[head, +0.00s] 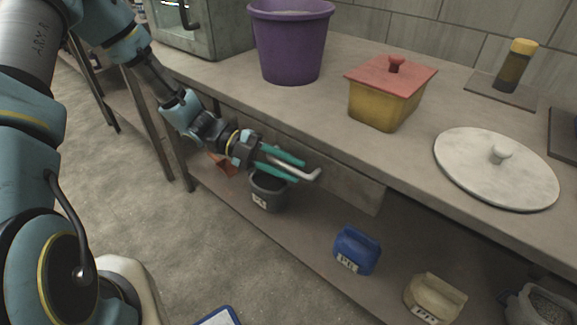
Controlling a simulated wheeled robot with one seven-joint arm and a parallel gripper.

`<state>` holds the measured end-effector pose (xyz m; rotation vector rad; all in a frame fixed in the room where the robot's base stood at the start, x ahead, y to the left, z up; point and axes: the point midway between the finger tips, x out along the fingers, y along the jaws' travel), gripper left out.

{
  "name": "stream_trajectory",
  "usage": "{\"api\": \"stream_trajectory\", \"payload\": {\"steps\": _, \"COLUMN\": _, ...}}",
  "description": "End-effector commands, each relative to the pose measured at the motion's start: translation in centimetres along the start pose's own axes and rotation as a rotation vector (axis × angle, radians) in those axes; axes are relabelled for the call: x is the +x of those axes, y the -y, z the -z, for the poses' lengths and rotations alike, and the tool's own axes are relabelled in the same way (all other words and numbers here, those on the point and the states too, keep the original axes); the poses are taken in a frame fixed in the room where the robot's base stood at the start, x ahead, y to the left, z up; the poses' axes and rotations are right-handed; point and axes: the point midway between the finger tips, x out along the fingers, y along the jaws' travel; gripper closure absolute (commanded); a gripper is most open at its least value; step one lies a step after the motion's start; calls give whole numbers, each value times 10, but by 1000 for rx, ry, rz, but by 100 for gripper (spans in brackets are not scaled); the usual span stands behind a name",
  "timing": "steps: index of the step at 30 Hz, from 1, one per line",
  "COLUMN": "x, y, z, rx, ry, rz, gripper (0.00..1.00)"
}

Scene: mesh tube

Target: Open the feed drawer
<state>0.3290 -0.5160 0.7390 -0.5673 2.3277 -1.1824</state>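The feed drawer (345,186) is a grey-brown front panel under the counter's front edge. It looks shut, though part of it is hidden behind my arm. Its silver bar handle (309,176) stands out from the panel, with its bent right end in plain view. My gripper (286,167) is at the handle, its two teal fingers on either side of the bar, above and below. The fingers hide the left part of the handle. I cannot tell whether they press on the bar.
On the counter (300,107) stand a purple bucket (288,45), a yellow box with a red lid (385,105), a round pale lid (495,170) and a yellow-capped jar (514,65). The lower shelf holds a dark pot (266,194), a blue container (356,252) and a cream container (434,298).

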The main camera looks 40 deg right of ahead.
Motion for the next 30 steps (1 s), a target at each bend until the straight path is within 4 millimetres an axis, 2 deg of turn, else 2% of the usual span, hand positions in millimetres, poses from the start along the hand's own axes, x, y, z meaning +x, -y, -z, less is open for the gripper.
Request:
{"api": "stream_trajectory", "payload": {"steps": 2, "x": 0, "y": 0, "z": 0, "rx": 0, "ry": 0, "rz": 0, "gripper": 68}}
{"api": "stream_trajectory", "payload": {"steps": 11, "x": 0, "y": 0, "z": 0, "rx": 1, "ry": -1, "rz": 0, "gripper": 100}}
{"api": "stream_trajectory", "payload": {"steps": 30, "x": 0, "y": 0, "z": 0, "rx": 1, "ry": -1, "rz": 0, "gripper": 100}}
